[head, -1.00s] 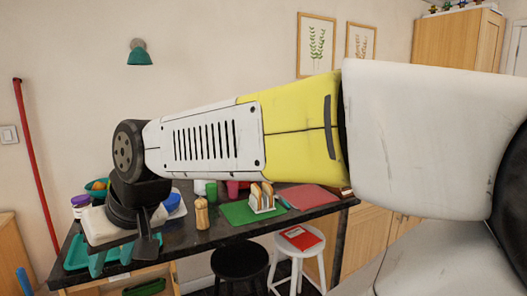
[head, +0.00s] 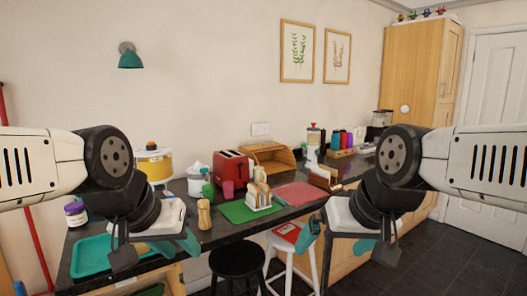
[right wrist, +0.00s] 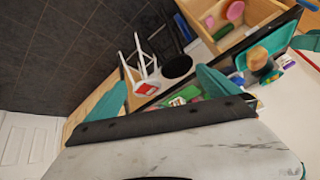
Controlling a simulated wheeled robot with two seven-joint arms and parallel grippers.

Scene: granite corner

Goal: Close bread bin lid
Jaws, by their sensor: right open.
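The wooden bread bin (head: 268,157) stands at the back of the dark counter in the head view, right of the red toaster. Its front looks open, with the pale inside showing. The exact place of its lid is hard to make out. My left gripper (head: 152,243) hangs at the lower left over the near counter, open and empty, far from the bin. My right gripper (head: 338,242) is at the lower right, in front of the counter, open and empty. The right wrist view shows its two teal fingers (right wrist: 165,88) wide apart. The bin is not identifiable there.
The red toaster (head: 233,172) is beside the bin. A toast rack (head: 259,196) on a green board (head: 240,213) and a red board (head: 299,194) lie in front. A black stool (head: 238,261) and a white stool (head: 290,243) stand at the counter's front.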

